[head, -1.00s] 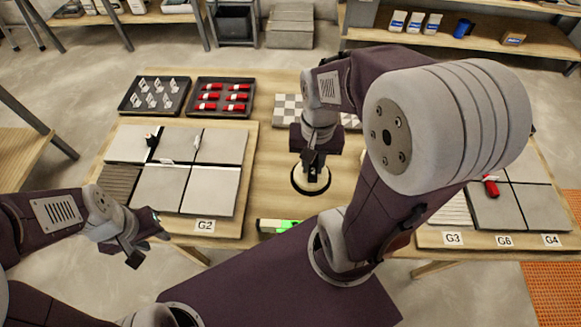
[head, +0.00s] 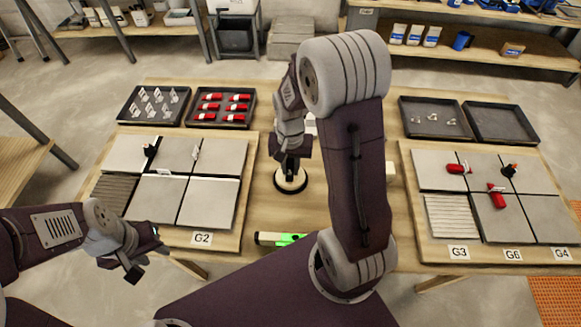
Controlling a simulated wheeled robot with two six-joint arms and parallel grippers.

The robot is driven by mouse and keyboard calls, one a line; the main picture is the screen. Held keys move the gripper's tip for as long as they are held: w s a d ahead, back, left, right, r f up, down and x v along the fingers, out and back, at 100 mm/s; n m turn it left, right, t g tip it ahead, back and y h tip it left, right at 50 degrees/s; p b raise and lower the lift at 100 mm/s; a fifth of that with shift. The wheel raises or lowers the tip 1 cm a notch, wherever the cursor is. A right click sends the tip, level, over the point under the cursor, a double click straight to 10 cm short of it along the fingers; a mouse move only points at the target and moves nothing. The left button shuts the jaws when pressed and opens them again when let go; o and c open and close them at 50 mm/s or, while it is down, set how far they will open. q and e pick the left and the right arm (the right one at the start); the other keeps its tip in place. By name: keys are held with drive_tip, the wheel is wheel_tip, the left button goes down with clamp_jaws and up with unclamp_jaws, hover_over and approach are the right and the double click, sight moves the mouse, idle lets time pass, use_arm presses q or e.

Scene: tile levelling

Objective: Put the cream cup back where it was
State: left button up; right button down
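The cream cup (head: 290,184), a round cream disc with a dark rim, is over the wooden table near its middle. My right gripper (head: 290,168) points down onto its centre and appears shut on its dark top part. The fingertips are hard to make out. I cannot tell whether the cup touches the table or hangs just above it. My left gripper (head: 147,262) is off the table's front left edge, its fingers apart and empty.
A green-vialed level (head: 279,239) lies at the table's front edge. Tile panels stand left (head: 208,202) and right (head: 525,214), the right one with red tools (head: 497,198). Trays (head: 222,121) line the back. My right arm hides part of the table's middle.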

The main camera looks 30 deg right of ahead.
drive_tip(key=shift+s+f, duration=0.1)
drive_tip(key=c, duration=1.3)
unclamp_jaws()
wheel_tip(320, 180, up, 12)
drive_tip(key=p, duration=0.2)
drive_tip(key=shift+r+p, duration=0.25)
drive_tip(key=shift+p, duration=0.05)
drive_tip(key=s+a+f+n, duration=0.1)
drive_tip(key=s+f+n, duration=0.1)
drive_tip(key=s+a+f+n, duration=0.2)
drive_tip(key=s, duration=0.1)
drive_tip(key=s+a+f+n+t, duration=0.1)
drive_tip(key=s+f+n, duration=0.1)
drive_tip(key=s, duration=0.1)
drive_tip(key=shift+s+a+f, duration=0.15)
drive_tip(key=shift+a+f, duration=0.1)
drive_tip(key=shift+a, duration=0.15)
